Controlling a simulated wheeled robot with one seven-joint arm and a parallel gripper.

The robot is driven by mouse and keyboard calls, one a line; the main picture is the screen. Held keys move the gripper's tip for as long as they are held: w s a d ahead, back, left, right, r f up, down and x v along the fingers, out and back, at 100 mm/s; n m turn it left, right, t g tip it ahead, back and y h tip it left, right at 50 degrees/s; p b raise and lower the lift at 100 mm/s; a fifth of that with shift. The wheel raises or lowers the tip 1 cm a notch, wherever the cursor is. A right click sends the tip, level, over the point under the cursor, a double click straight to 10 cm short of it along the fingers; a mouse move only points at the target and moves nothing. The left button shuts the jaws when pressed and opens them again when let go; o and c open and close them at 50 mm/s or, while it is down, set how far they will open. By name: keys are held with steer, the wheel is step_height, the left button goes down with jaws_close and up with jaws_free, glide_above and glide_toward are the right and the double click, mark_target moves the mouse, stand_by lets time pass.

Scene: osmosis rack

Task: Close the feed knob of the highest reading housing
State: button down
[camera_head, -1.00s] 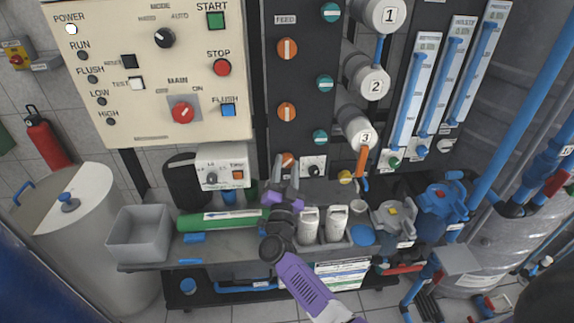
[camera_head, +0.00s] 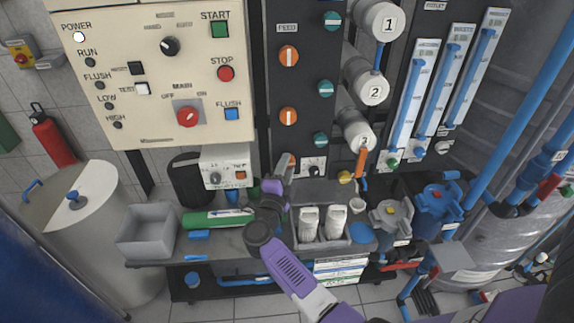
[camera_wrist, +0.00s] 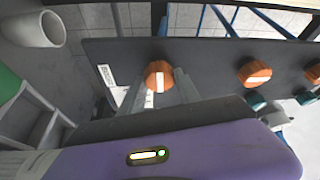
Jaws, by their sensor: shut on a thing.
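My gripper (camera_head: 285,165) reaches up to the lowest orange knob on the dark panel, level with housing 3 (camera_head: 354,130). In the wrist view its fingers (camera_wrist: 159,84) are shut on this orange feed knob (camera_wrist: 159,72), one on each side. The knob's pale line runs crosswise to the line on the neighbouring orange knob (camera_wrist: 254,74). In the head view the upper orange knob (camera_head: 289,56) and middle orange knob (camera_head: 288,117) have upright lines. Housing 1 (camera_head: 378,20) and housing 2 (camera_head: 366,82) stand above housing 3. Their readings are not legible.
Teal knobs (camera_head: 326,88) line the panel's right side. A control box (camera_head: 225,167) is left of my gripper. White bottles (camera_head: 308,222) in a tray, a grey bin (camera_head: 147,232) and a green cylinder (camera_head: 205,218) are on the bench below.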

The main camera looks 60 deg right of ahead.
steer(key=shift+f+m, duration=0.1)
steer(key=shift+m, duration=0.3)
steer(key=c, duration=0.9)
jaws_free()
steer(key=shift+o, duration=0.2)
steer(key=v, duration=0.7)
steer(key=shift+a+b, duration=0.4)
steer(key=shift+b, duration=0.05)
steer(key=shift+s, duration=0.1)
